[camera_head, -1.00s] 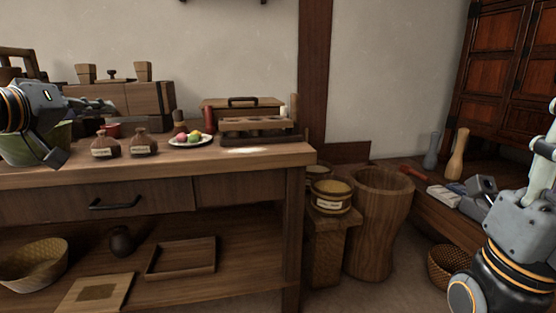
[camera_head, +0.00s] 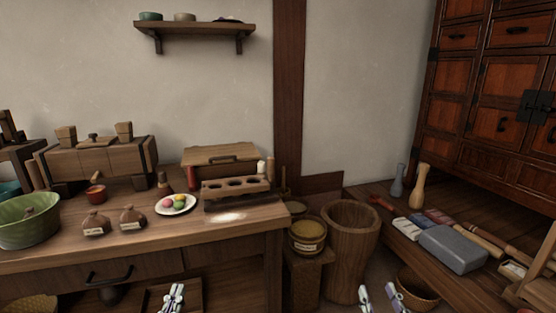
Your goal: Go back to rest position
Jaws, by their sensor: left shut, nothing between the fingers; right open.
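My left gripper (camera_head: 173,298) shows at the bottom edge, in front of the table's lower shelf. Its fingers are together and hold nothing. My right gripper (camera_head: 379,299) shows at the bottom edge, below the wooden mortar and beside the woven basket. Its two fingertips stand apart with nothing between them. Only the finger ends of both grippers are in view; the arms are out of the picture. Both grippers look clear of the tabletop things.
The wooden table (camera_head: 200,230) holds a green bowl (camera_head: 30,222), two brown jars, a plate of coloured balls (camera_head: 176,204) and a holed rack (camera_head: 236,187). A tall wooden mortar (camera_head: 350,240) stands right of it. A low bench (camera_head: 480,225) carries a grey block (camera_head: 453,249).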

